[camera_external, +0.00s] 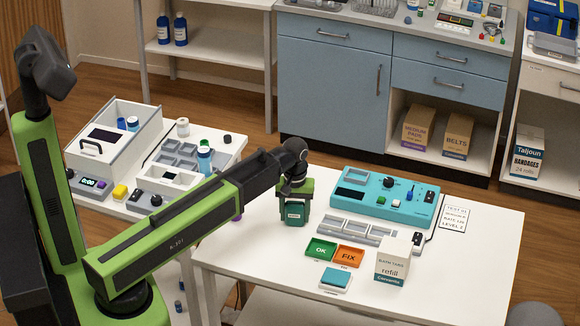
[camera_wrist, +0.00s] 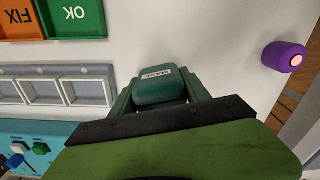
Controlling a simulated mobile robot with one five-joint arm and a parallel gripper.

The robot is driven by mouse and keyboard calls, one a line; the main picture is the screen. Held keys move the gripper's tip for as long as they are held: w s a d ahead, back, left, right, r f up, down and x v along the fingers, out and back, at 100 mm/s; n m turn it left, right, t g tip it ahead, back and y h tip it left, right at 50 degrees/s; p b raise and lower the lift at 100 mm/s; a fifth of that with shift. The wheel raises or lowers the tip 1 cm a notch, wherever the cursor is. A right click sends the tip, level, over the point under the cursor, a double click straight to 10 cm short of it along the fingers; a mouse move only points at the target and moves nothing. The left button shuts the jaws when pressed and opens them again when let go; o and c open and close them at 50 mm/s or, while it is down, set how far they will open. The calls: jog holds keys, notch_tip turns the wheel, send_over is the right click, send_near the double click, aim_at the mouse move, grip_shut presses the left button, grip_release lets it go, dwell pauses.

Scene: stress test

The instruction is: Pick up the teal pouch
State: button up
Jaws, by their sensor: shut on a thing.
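A dark teal pouch (camera_external: 295,214) with a small white label hangs upright between the fingers of my gripper (camera_external: 294,204), over the left part of the near white table. In the wrist view the pouch (camera_wrist: 160,88) sits between the two green fingers (camera_wrist: 160,95), and its label appears to read MASK. My gripper is shut on it. Its upper part is hidden by the gripper, and I cannot tell whether its bottom touches the table.
A teal test console (camera_external: 385,202) and a grey compartment tray (camera_external: 350,230) lie to the right. Green OK (camera_external: 320,249) and orange FIX (camera_external: 349,257) trays, a flat teal block (camera_external: 336,278) and a white refill box (camera_external: 392,264) stand in front. The table's front left is clear.

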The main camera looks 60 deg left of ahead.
aim_at(295, 204)
jog(key=c, duration=0.4)
jog(key=shift+r, duration=0.1)
jog(key=shift+r+p, duration=0.35)
jog(key=shift+p, duration=0.1)
notch_tip(295, 204, up, 4)
jog(key=p, duration=0.4)
jog(key=s+d+r+p, duration=0.2)
jog(key=d+r+p, duration=0.4)
jog(key=d, duration=0.5)
jog(key=shift+d, duration=0.25)
